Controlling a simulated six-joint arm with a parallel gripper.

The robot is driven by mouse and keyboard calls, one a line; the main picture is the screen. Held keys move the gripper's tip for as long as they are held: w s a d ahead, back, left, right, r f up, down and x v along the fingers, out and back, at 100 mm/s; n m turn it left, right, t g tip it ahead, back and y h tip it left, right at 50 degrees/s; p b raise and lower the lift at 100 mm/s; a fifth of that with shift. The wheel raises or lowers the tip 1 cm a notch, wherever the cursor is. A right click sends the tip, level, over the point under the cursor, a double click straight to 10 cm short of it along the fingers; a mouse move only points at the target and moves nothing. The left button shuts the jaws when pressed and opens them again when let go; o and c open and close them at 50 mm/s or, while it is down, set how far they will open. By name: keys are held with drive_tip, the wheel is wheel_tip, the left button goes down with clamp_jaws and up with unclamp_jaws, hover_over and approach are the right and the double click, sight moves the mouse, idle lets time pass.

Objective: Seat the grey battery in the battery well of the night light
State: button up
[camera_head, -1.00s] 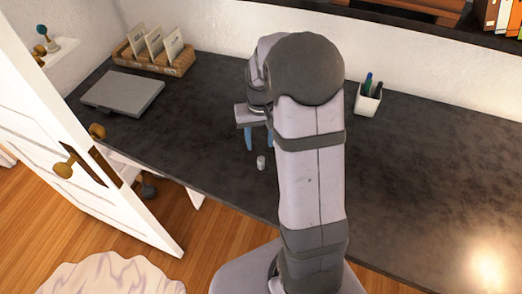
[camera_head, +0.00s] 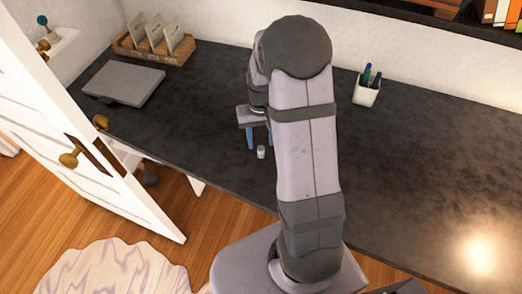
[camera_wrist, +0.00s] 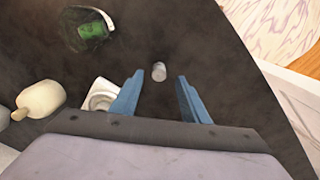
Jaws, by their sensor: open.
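A small grey cylinder, the grey battery (camera_head: 261,152), stands on the dark desk near its front edge. In the wrist view the battery (camera_wrist: 159,71) appears between and just beyond my gripper's blue fingertips, with gaps on both sides. My gripper (camera_wrist: 159,88) is open and empty. In the head view my gripper (camera_head: 259,140) points down right behind the battery. In the wrist view a white piece with a round recess (camera_wrist: 101,94), perhaps the night light with its well, sits partly behind the left finger. In the head view my arm hides that area.
In the wrist view a cream rounded object (camera_wrist: 40,98) and a green item in a dark holder (camera_wrist: 88,30) lie to the left. A closed laptop (camera_head: 124,83), a card box (camera_head: 155,47) and a pen cup (camera_head: 366,90) stand on the desk (camera_head: 430,150). The right side is mostly clear.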

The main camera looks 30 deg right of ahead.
sight(261, 148)
drive_tip(key=shift+w+d+f+p, duration=0.15)
drive_tip(key=shift+f+p, duration=0.4)
drive_tip(key=shift+f, duration=1.4)
clamp_jaws()
